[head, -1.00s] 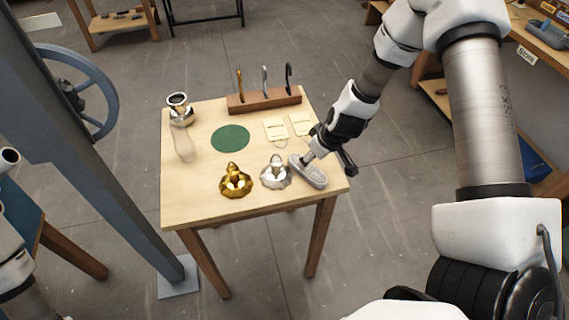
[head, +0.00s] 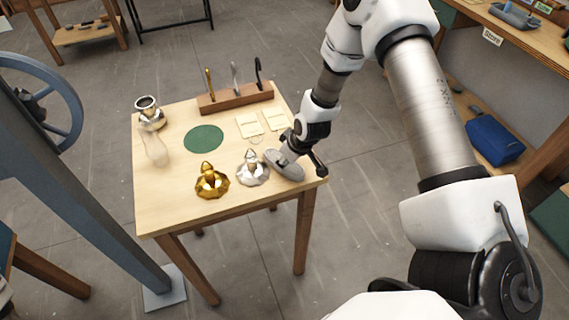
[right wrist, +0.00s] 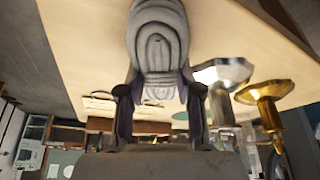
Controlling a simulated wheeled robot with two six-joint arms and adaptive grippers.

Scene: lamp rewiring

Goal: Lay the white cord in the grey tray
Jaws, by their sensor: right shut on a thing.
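The white cord (head: 289,172) is a flat oval coil, looking light grey, at the right front corner of the small wooden table. My right gripper (head: 290,150) is shut on it from above. In the right wrist view the coil (right wrist: 158,45) sits between the two fingers, its rings in shadow. I cannot tell whether it touches the tabletop. A shallow grey-blue tray (head: 517,16) stands on the bench at the far upper right; I take it as the grey tray. My left gripper is out of view.
Silver (head: 252,171) and gold (head: 211,183) lamp parts stand left of the coil. Cards (head: 248,126), a green disc (head: 204,138) and a hook rack (head: 236,98) lie behind. A blue bag (head: 495,140) is on the lower shelf under the "Store" bench. Open floor separates table and bench.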

